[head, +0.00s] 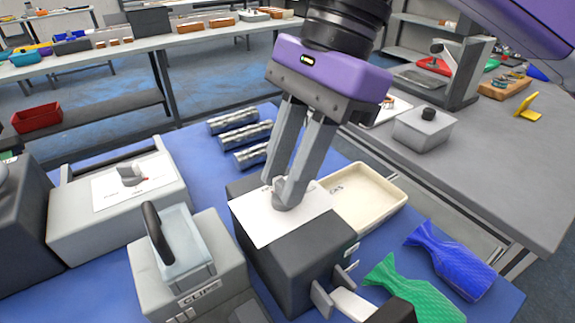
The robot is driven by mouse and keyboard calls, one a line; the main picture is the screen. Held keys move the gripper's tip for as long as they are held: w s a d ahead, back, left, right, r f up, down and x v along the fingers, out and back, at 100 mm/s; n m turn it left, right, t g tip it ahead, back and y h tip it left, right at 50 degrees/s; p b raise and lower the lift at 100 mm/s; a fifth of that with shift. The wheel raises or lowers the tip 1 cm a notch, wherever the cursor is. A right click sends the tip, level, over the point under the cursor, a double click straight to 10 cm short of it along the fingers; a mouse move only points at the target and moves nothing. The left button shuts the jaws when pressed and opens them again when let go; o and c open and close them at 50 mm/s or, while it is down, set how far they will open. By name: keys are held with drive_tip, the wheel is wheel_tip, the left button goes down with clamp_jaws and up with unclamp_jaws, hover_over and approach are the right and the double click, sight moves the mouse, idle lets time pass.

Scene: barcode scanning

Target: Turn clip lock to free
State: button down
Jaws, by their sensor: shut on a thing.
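My gripper (282,192) reaches down from the top. Its two grey fingers are shut on a small grey knob (281,206) on a dark box. The dark box (305,262) has a white label plate (255,218) on top, with lettering partly hidden by the fingers. The knob's pointing direction and its markings cannot be made out behind the fingers. At the front left, a light grey box (225,262) marked "CLIPS" carries a paler block with a dark curved handle (156,230).
A cream tray (395,205) lies right of the dark box. Green (415,290) and blue (455,262) wrapped items lie at right. Metal cylinders (238,120) lie behind. A grey box with a labelled knob (120,215) stands left. A grey bench (500,160) runs along the right.

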drive_tip(key=c, duration=1.2)
unclamp_jaws()
drive_tip(key=shift+r, duration=0.1)
drive_tip(key=p+v, duration=0.1)
drive_tip(key=v, duration=0.6)
drive_tip(key=shift+w+d+r, duration=0.15)
drive_tip(key=shift+d+r, duration=0.05)
drive_tip(key=shift+r, duration=0.1)
